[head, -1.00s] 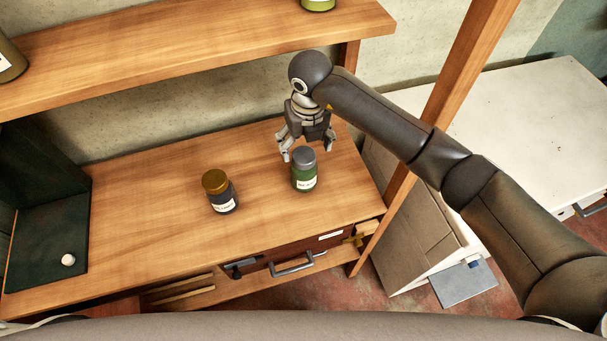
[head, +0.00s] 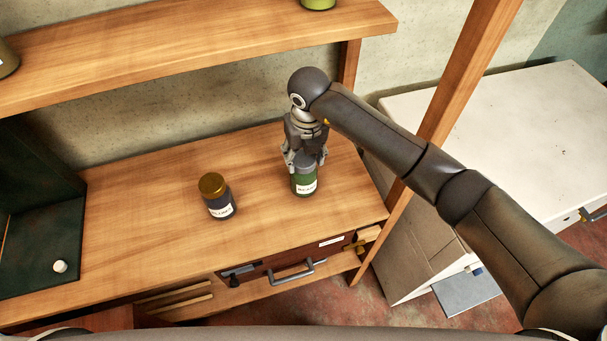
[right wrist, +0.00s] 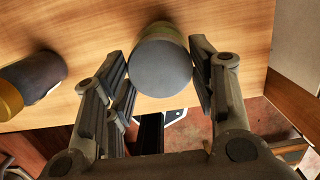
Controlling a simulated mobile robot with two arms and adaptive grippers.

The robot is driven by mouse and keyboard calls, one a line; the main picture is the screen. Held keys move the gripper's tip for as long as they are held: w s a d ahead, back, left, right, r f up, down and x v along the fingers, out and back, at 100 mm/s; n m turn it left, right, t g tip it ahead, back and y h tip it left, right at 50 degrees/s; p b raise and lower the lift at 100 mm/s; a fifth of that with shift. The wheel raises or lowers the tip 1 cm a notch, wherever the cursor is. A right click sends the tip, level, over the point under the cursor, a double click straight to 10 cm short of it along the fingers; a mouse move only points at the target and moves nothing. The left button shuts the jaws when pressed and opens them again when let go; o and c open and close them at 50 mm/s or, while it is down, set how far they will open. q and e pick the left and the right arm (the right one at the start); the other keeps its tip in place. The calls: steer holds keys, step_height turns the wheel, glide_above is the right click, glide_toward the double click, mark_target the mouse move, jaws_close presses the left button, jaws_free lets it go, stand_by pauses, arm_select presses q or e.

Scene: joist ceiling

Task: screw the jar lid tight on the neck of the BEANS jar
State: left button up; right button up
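The BEANS jar (head: 305,187) is green with a white label and stands upright on the wooden bench top. A grey lid (head: 306,166) sits on its neck; I cannot tell how tightly. My right gripper (head: 306,162) points down over the jar, with its fingers on either side of the lid. In the right wrist view the round lid top (right wrist: 160,68) lies between the fingers, which stand apart, close to its sides; no clear grip shows. The green body shows only slightly behind it there. My left gripper is not in view.
A dark jar with a gold lid (head: 216,198) stands left of the BEANS jar. A small white knob-like object (head: 60,266) is at the far left. A shelf (head: 200,45) runs above the bench, and a wooden post (head: 440,110) rises at right.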

steer(key=c, duration=0.3)
steer(key=m, duration=0.3)
steer(key=o, duration=1.1)
